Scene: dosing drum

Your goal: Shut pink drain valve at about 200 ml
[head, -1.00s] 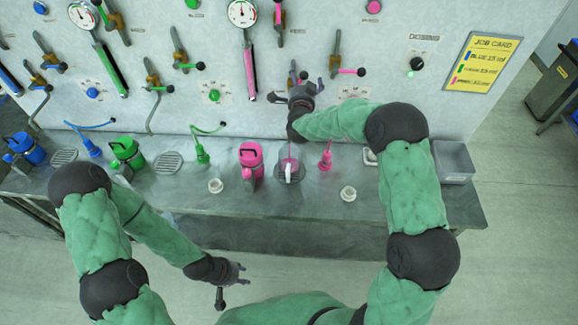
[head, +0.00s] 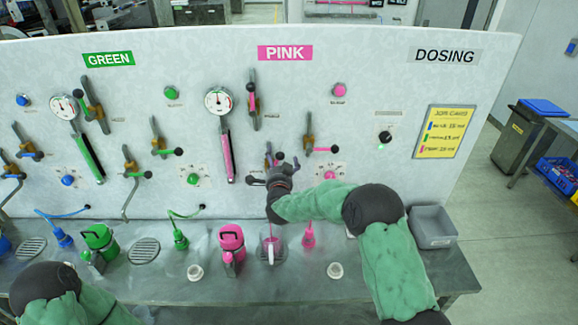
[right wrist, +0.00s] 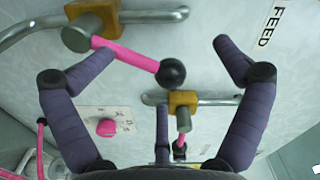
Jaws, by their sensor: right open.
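My right gripper (head: 279,168) is at the wall panel, in front of the pink valve above the clear jug (head: 262,256). In the right wrist view its fingers (right wrist: 165,72) are open. That valve's pink lever (right wrist: 125,54), with a black ball knob (right wrist: 171,73), reaches into the gap between them, with no clear contact. The gripper partly hides this valve in the head view. The jug stands on a grate, with a pink streak (head: 270,230) at it. The liquid level is too small to read. My left gripper is out of view; only its arm shows.
A second pink-levered valve (head: 309,146) is just right of the gripper, above a pink button (head: 330,175). A pink bottle (head: 231,240) and a pink nozzle (head: 308,238) stand either side of the jug. A grey bin (head: 432,226) is at the bench's right end.

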